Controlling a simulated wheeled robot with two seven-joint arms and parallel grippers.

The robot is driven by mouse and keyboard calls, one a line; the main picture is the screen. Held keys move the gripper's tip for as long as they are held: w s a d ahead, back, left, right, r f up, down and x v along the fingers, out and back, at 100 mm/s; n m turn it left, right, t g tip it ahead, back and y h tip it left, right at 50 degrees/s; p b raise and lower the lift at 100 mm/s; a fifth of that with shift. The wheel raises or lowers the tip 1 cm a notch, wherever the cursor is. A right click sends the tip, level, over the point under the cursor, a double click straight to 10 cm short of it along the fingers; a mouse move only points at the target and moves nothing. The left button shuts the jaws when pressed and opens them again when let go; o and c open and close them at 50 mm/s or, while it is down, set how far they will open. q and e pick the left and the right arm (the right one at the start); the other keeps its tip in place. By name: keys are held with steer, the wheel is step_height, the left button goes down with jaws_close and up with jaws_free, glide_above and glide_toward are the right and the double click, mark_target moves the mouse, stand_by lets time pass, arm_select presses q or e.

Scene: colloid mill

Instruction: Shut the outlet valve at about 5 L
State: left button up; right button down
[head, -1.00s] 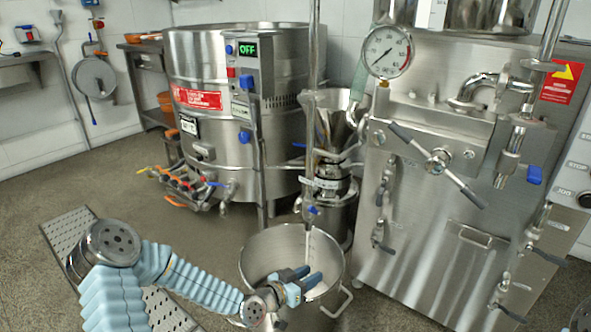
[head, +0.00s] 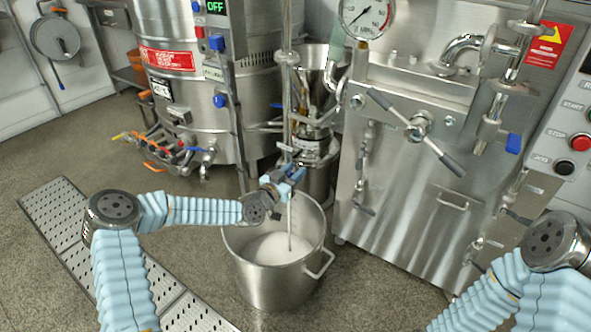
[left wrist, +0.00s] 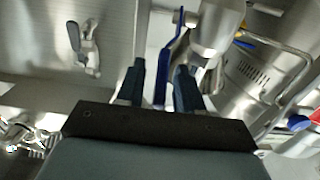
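My left gripper (head: 288,178) is at the outlet valve, just above the steel pot (head: 326,262). In the left wrist view its two dark fingers (left wrist: 160,85) stand apart, with the valve's blue lever (left wrist: 170,60) between them and a gap visible. In the head view the gripper largely hides the valve. A thin pale stream (head: 289,228) runs down from the outlet into the pot. Pale, frothy-looking liquid (head: 270,248) lies in the pot; I cannot read its volume. My right arm enters at lower right, but its gripper is out of frame.
A steel tank (head: 180,90) with small valves stands behind at left. The steel machine (head: 400,190) with a pressure gauge (head: 366,14) and a control panel (head: 575,140) is at right. A perforated floor grate (head: 60,220) lies at left. The floor in front is open.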

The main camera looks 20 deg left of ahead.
arm_select(q)
steer(key=shift+w+d, duration=0.2)
steer(key=shift+w, duration=0.3)
jaws_close()
